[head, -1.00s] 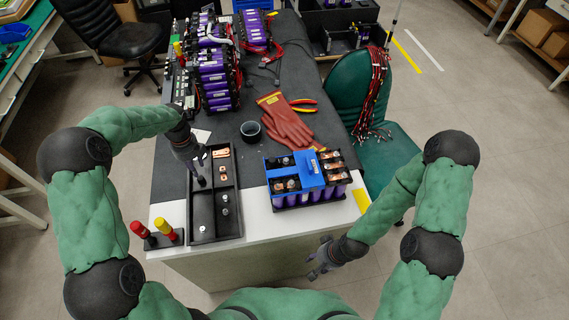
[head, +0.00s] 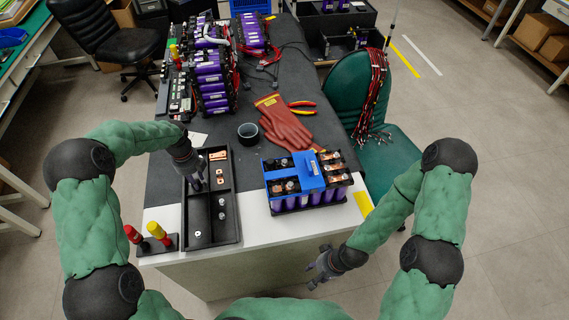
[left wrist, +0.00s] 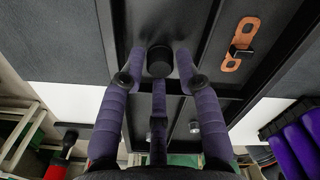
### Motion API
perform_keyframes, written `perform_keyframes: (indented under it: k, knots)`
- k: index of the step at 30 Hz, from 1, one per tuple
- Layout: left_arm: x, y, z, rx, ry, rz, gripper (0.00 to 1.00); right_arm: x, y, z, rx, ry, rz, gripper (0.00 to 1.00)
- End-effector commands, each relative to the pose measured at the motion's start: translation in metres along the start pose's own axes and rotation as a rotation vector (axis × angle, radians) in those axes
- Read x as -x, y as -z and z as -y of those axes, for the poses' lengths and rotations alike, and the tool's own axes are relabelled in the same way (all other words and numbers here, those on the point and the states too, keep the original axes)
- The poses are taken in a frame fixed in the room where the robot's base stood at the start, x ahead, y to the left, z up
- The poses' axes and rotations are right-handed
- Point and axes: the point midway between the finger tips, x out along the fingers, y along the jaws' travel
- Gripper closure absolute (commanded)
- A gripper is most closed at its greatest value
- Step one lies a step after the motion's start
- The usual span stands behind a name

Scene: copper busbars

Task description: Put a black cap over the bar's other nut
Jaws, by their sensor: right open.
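My left gripper (head: 196,187) is over the left compartment of the black tray (head: 240,235). In the left wrist view its fingers (left wrist: 159,82) are spread apart, with a round black cap (left wrist: 159,54) between and just beyond their tips. The fingers do not visibly press on the cap. The battery pack (head: 311,171) with a blue cover stands right of the tray. Copper bars with nuts (head: 335,165) show on its top; which nuts carry caps is too small to tell. My right gripper (head: 322,268) is open and empty, in front of the table edge.
A copper bar (left wrist: 239,45) lies in the tray's far right compartment, with small metal parts (head: 222,208) nearer. Red and yellow-handled tools (head: 157,231) stand left of the tray. A dark cup (head: 248,132), red gloves (head: 285,122) and a larger battery assembly (head: 212,80) lie behind.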

Motion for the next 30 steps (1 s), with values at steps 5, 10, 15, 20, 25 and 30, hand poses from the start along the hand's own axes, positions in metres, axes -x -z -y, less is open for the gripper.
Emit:
perform_keyframes:
  k: [5,10,15,20,25,30]
  knots:
    - [0.000,0.000,0.000,0.000,0.000,0.000,0.93,0.000,0.000,0.000,0.000,0.000,0.000,0.56]
    - [0.002,0.000,0.000,0.000,0.000,0.000,0.94,0.002,0.000,0.001,0.000,0.000,0.000,0.56]
    - [0.014,0.000,0.000,0.000,0.000,0.001,0.94,0.011,-0.001,0.004,0.000,0.000,0.000,0.56]
    - [0.029,0.000,0.000,0.000,0.001,0.001,0.94,0.023,-0.001,0.008,0.000,0.000,0.000,0.56]
    - [0.043,0.000,0.000,-0.001,0.000,0.001,0.94,0.035,-0.001,0.013,0.000,0.000,0.000,0.56]
    - [0.052,0.000,0.000,-0.001,0.000,0.000,0.94,0.042,-0.002,0.015,0.000,0.000,0.000,0.56]
